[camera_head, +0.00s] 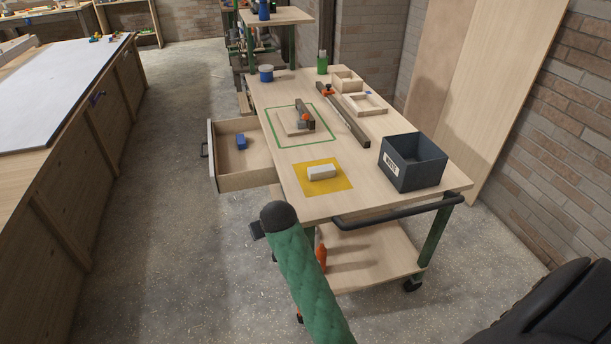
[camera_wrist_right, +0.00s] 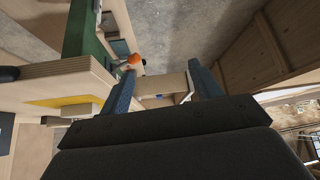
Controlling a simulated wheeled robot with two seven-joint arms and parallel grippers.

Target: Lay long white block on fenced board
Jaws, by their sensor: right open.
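The long white block (camera_head: 322,173) lies on a yellow mat (camera_head: 344,185) at the near end of the cart top. In the right wrist view, which is upside down, the block (camera_wrist_right: 82,110) shows beside the cart edge. A pale board (camera_head: 282,122) lies inside a green outline farther back; a dark and orange clamp-like piece and a grey piece sit on it, partly hiding it. My right gripper (camera_wrist_right: 162,84) is open and empty, off the cart's near left corner; the head view shows only a dark bit of it (camera_head: 257,230). My left gripper is not in view.
A dark bin (camera_head: 412,164) stands at the cart's right. A long dark bar (camera_head: 343,116), a shallow wooden tray (camera_head: 365,104) and a small wooden box (camera_head: 346,80) lie behind. An open drawer (camera_head: 236,166) juts out left. A black handle (camera_head: 400,213) runs along the near edge.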

